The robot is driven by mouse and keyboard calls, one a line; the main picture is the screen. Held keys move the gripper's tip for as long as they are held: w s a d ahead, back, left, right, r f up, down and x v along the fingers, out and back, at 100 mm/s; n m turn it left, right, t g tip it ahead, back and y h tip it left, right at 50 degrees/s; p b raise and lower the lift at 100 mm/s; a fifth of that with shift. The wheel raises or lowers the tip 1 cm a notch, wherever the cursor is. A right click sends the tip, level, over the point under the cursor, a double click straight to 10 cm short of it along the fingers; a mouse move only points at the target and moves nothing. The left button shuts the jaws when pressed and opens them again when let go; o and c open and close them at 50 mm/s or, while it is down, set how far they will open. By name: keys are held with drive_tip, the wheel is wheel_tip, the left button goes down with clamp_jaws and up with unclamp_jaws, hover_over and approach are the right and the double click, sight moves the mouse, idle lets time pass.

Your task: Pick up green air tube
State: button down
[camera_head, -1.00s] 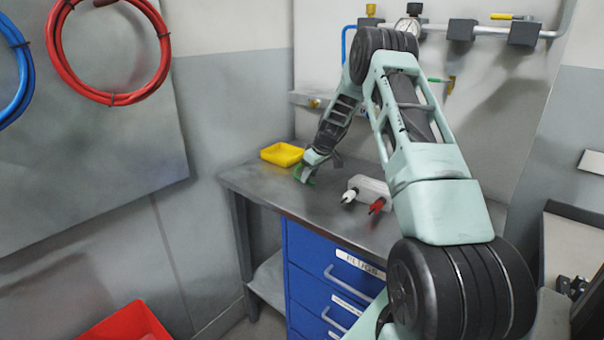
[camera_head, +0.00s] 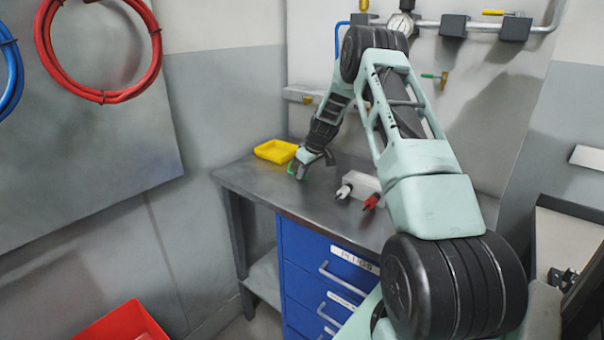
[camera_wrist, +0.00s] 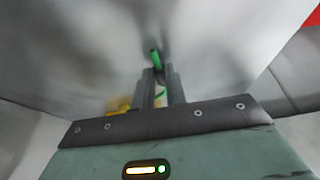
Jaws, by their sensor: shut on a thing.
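The green air tube (camera_wrist: 155,60) shows in the wrist view as a short green piece between and just beyond the fingertips. My gripper (camera_wrist: 159,74) is shut on it, with the two grey fingers close together. In the head view the green tube (camera_head: 292,168) is a small green patch at my gripper (camera_head: 297,171), over the grey workbench near its back left part. Most of the tube is hidden by my gripper. I cannot tell from the head view whether the tube touches the bench top.
A yellow tray (camera_head: 276,151) sits just left of my gripper on the workbench (camera_head: 255,185). A pale block with white and red fittings (camera_head: 362,185) is to the right. A pipe with a gauge (camera_head: 400,25) runs along the back wall. A red bin (camera_head: 122,322) is at lower left.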

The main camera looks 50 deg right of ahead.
wheel_tip(320, 180, up, 7)
drive_tip(key=b, duration=0.2)
drive_tip(key=s+a+b, duration=0.1)
drive_tip(key=a+b, duration=0.3)
drive_tip(key=a, duration=1.5)
drive_tip(key=shift+s+a+f, duration=0.2)
drive_tip(key=shift+s+a, duration=0.05)
drive_tip(key=shift+a, duration=0.15)
